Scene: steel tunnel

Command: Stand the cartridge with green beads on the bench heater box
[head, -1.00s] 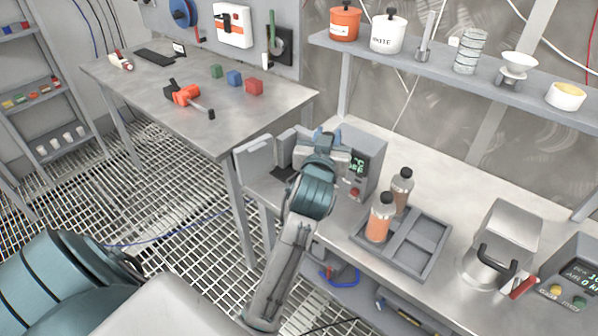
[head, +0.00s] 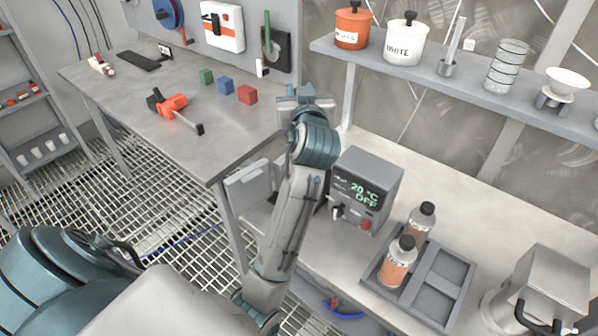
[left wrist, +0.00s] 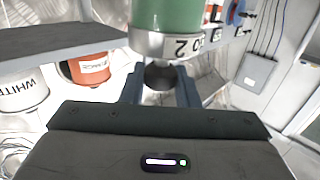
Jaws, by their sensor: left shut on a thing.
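My left gripper (head: 305,95) is raised in the middle of the head view, above and to the left of the bench heater box (head: 378,172). In the left wrist view its fingers (left wrist: 160,78) are shut on the dark cap end of the cartridge with green beads (left wrist: 168,14). A pale metal collar with dark markings joins cap and green body. The body runs out of the top of that view. In the head view my own arm hides the cartridge. The heater box is grey, its display reads 20 °C OFF, and its top looks clear. My right gripper is not in view.
The shelf (head: 440,85) above carries an orange jar (head: 352,28), a white jar (head: 405,42) and other ware. The side table (head: 120,95) holds small blocks and an orange tool.

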